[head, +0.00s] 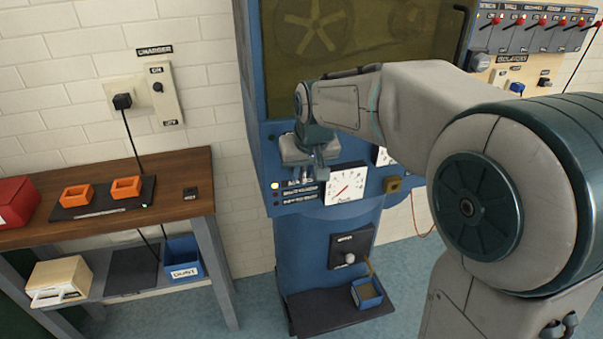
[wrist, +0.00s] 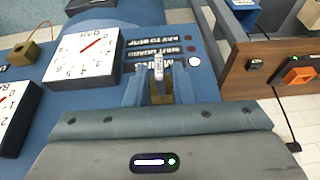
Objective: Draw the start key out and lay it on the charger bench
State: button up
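My gripper (wrist: 160,88) is shut on the start key (wrist: 158,68). The key shows between the two blue fingers as a brass part with a pale, lettered piece beyond it. In the head view my gripper (head: 319,168) is in front of the blue machine's panel, left of the white dial; the key is too small to make out there. A brass block (head: 392,184) on the panel stands apart from my gripper, to the right. It also shows in the wrist view (wrist: 22,53). The charger bench (head: 185,163) has a wooden top and stands at the left.
On the bench are a red box (head: 15,203), a black pad (head: 97,210) with two orange holders (head: 126,187), and a small black fitting (head: 190,193). Bare wood shows behind and around these. The blue machine (head: 320,240) stands right of the bench, with floor between.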

grip_shut()
jog(key=shift+s+d+b, duration=0.2)
jog(key=shift+s+b, duration=0.15)
jog(key=shift+s, duration=0.3)
jog(key=shift+s+d+b, duration=0.15)
jog(key=shift+s+b, duration=0.05)
jog(key=shift+s, duration=0.4)
jog(key=shift+s+d+b, duration=0.15)
jog(key=shift+s+b, duration=0.05)
jog(key=shift+s, duration=0.4)
